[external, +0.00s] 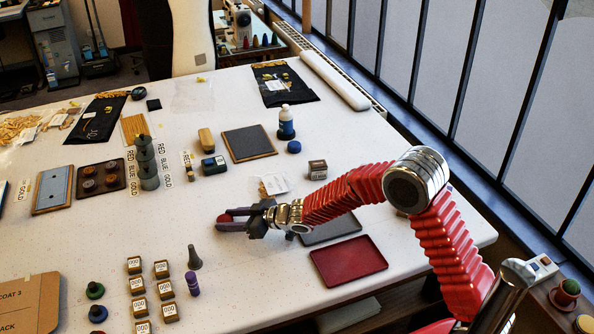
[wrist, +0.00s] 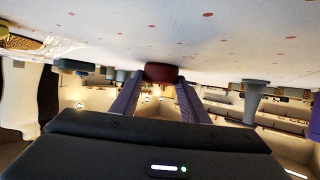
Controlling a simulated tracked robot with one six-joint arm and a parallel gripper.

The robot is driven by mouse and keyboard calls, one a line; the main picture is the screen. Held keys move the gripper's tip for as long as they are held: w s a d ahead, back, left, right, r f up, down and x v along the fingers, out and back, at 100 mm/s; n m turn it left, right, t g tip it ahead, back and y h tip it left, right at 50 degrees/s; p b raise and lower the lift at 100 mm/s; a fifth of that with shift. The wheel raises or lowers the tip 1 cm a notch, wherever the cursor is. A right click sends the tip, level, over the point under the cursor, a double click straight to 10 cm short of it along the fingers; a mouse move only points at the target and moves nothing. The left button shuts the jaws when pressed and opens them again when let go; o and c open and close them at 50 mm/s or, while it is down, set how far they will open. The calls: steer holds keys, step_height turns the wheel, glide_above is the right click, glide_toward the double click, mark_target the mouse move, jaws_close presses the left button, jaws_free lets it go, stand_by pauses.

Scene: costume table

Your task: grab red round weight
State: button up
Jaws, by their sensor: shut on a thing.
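The red round weight (external: 224,218) is at the tips of my gripper (external: 232,222), near the middle of the white table. In the wrist view the dark red weight (wrist: 161,72) sits between the two purple-grey fingers of my gripper (wrist: 160,80), which are shut on it. The wrist view looks inverted, with the table surface at the top. Whether the weight touches the table is hard to tell.
A red tray (external: 348,262) and a dark grey tray (external: 331,230) lie right of my gripper. A grey cone (external: 194,258), a purple bottle (external: 192,284) and several numbered blocks (external: 165,290) stand in front. A dark board (external: 249,142) lies behind.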

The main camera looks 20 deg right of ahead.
mark_target(230, 220)
steer(key=c, duration=0.6)
steer(key=shift+r, duration=0.1)
step_height(230, 220, up, 10)
stand_by(0.4)
stand_by(0.5)
